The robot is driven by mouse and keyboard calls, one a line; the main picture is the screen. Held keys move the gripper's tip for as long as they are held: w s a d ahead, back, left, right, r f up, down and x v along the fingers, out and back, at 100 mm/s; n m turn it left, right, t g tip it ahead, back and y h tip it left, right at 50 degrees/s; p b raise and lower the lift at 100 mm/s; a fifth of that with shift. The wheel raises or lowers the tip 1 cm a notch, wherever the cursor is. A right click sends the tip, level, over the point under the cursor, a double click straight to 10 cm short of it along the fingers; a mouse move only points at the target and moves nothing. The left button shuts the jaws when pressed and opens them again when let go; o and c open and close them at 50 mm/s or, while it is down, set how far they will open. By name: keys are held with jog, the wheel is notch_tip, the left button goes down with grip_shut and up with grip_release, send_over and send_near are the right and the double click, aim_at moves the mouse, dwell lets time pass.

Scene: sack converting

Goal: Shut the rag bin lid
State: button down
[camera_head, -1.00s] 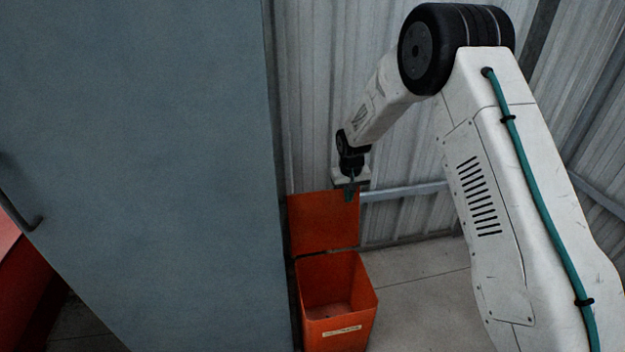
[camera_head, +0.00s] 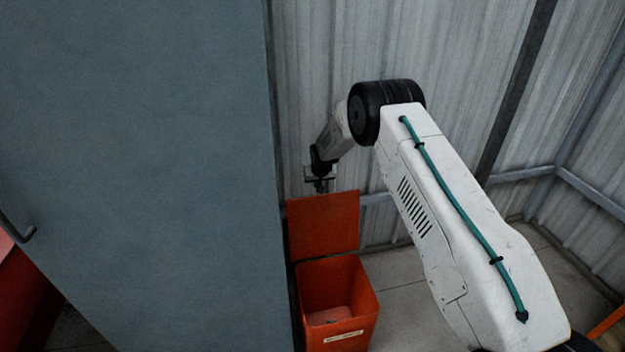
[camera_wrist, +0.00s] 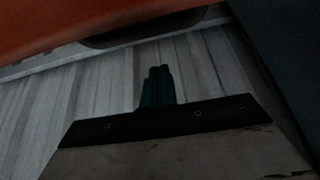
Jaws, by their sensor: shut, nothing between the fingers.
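The orange rag bin (camera_head: 361,308) stands on the floor beside the grey cabinet, with a pale label on its front. Its orange lid (camera_head: 323,226) is open and stands upright at the back of the bin. Something reddish lies inside the bin. My gripper (camera_head: 320,188) is shut and empty, at the top edge of the lid and apparently behind it. I cannot tell whether it touches the lid. In the wrist view the dark green fingers (camera_wrist: 157,88) are together, and an orange surface, probably the lid (camera_wrist: 90,22), crosses the upper left.
A tall blue-grey cabinet or door panel (camera_head: 140,150) fills the left, close beside the bin. A corrugated metal wall (camera_head: 470,60) with a horizontal rail stands behind. Clear tiled floor (camera_head: 395,275) lies right of the bin. A red object (camera_head: 22,290) is at the lower left.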

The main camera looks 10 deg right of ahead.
jog(key=shift+s+f, duration=0.25)
jog(key=shift+s, duration=0.5)
jog(key=shift+s+f, duration=0.25)
jog(key=shift+s, duration=0.5)
